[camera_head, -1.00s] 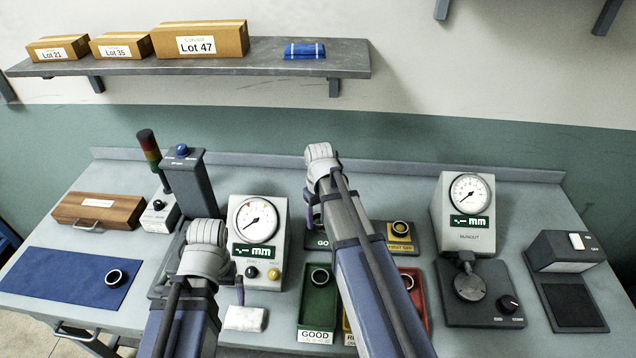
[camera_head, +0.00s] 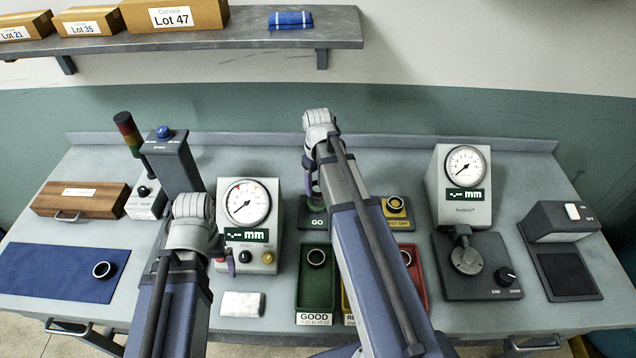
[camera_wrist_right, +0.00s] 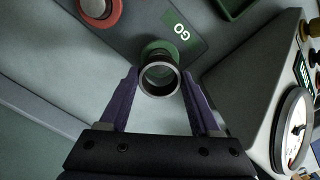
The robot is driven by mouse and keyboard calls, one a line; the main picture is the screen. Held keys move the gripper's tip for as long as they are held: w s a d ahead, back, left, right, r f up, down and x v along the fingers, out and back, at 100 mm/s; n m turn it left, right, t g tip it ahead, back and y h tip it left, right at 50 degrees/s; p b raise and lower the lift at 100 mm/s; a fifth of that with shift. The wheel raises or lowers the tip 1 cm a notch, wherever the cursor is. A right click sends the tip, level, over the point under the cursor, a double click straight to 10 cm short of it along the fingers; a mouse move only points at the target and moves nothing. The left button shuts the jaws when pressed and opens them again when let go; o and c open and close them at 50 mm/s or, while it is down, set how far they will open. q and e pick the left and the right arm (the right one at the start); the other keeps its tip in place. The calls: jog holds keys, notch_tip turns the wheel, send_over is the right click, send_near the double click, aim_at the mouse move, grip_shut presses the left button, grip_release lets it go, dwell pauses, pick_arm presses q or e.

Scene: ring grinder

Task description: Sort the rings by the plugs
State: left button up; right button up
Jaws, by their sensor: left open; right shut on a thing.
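My right gripper (camera_wrist_right: 160,88) is shut on a dark steel ring (camera_wrist_right: 146,86) in the right wrist view. The ring is at the green-based GO plug (camera_wrist_right: 152,46); I cannot tell whether it is around the plug or just above it. A red-based plug (camera_wrist_right: 98,10) stands beside it. In the head view the right arm hides the held ring, and the GO plate (camera_head: 313,226) shows partly. My left gripper (camera_head: 226,264) is open near the front of the dial gauge (camera_head: 245,202). One ring (camera_head: 103,269) lies on the blue mat (camera_head: 60,280). Another sits in the green GOOD tray (camera_head: 317,290).
A ring (camera_head: 406,257) is in the red tray (camera_head: 418,282), partly behind my right arm. A ring sits on a yellow holder (camera_head: 402,222). The runout gauge (camera_head: 463,190) stands right. A white cloth (camera_head: 242,304) lies at the front. A wooden case (camera_head: 80,200) is left.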

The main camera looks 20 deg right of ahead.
pick_arm(q)
jog(key=shift+f+b, duration=2.05)
jog(key=shift+f, duration=0.3)
pick_arm(e)
jog(key=shift+f, duration=2.3)
jog(key=o, duration=1.5)
pick_arm(q)
jog(key=shift+r, duration=0.1)
pick_arm(e)
jog(key=shift+o, duration=0.2)
jog(key=shift+r, duration=0.1)
notch_tip(320, 180, up, 8)
jog(key=p, duration=0.8)
pick_arm(q)
notch_tip(320, 180, up, 8)
jog(key=shift+f, duration=0.35)
pick_arm(e)
jog(key=shift+f, duration=0.35)
pick_arm(q)
notch_tip(320, 180, down, 7)
jog(key=b, duration=0.7)
pick_arm(e)
notch_tip(320, 180, down, 7)
pick_arm(q)
jog(key=shift+b, duration=0.3)
